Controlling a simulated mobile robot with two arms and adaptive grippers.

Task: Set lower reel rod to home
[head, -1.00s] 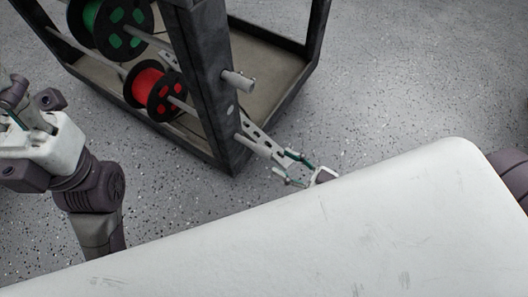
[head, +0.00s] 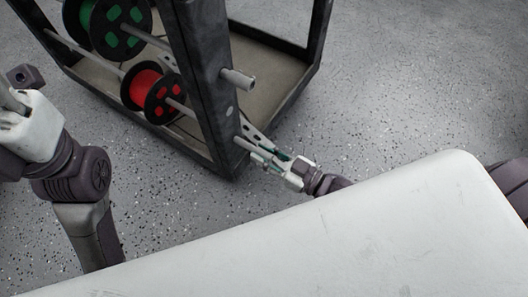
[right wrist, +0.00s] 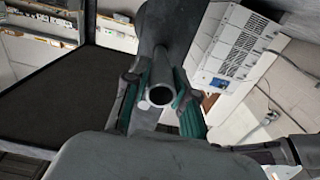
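The lower reel rod (head: 245,144) is a grey tube that carries a red reel (head: 153,92) and comes out through the near post of a dark rack (head: 205,75). My right gripper (head: 266,157) is at the rod's protruding end, one finger on each side. In the right wrist view the rod's round open end (right wrist: 160,95) lies between the green-padded fingers of the right gripper (right wrist: 161,82). Whether the pads press on the rod is unclear. My left arm shows at the left edge; its fingers are out of the picture.
An upper rod (head: 238,79) with a green reel (head: 118,25) protrudes above the lower one. Open speckled floor (head: 400,70) lies to the right.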

